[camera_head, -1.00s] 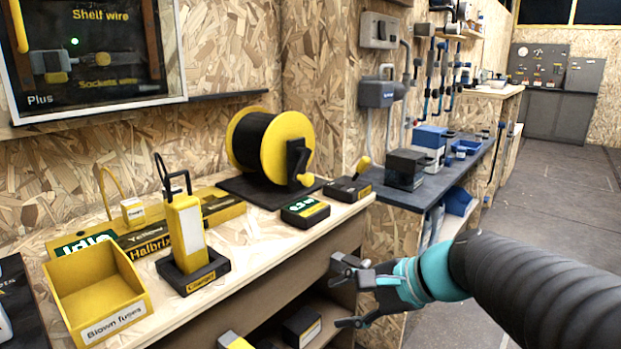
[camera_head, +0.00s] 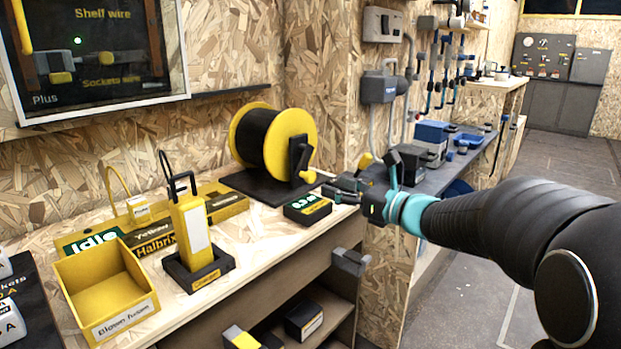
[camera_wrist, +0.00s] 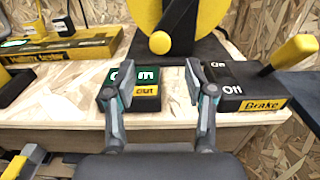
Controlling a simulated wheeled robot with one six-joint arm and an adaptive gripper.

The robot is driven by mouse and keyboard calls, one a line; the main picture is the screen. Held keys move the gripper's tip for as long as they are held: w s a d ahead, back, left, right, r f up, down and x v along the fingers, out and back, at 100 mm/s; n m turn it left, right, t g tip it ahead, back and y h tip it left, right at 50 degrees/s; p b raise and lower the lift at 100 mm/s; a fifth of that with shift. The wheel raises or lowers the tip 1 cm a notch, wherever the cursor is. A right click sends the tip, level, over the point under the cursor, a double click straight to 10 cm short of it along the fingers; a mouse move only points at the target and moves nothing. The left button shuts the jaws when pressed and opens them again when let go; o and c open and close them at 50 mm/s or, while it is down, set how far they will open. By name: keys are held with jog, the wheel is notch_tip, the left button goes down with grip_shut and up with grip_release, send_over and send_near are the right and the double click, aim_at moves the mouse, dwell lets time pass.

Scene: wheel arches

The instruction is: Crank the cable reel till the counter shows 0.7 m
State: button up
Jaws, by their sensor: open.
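The cable reel (camera_head: 290,145) has yellow flanges and dark cable. It stands on a black base at the back of the bench. Its black crank arm (camera_head: 298,158) points down, with a yellow knob (camera_head: 308,176) at the end; the knob shows in the wrist view (camera_wrist: 160,42).
A brake box (camera_wrist: 235,88) marked On and Off, with a yellow lever (camera_wrist: 295,50), stands right of the counter. A yellow Blown fuses bin (camera_head: 105,295), a yellow handled device (camera_head: 192,235) and an Idle panel (camera_head: 90,243) are on the left. Bare bench lies between.

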aim_at(313, 179)
jog(key=x, duration=0.8)
jog(key=shift+w+a, duration=0.1)
jog(key=shift+a, duration=0.05)
jog(key=shift+c, duration=0.3)
grip_shut()
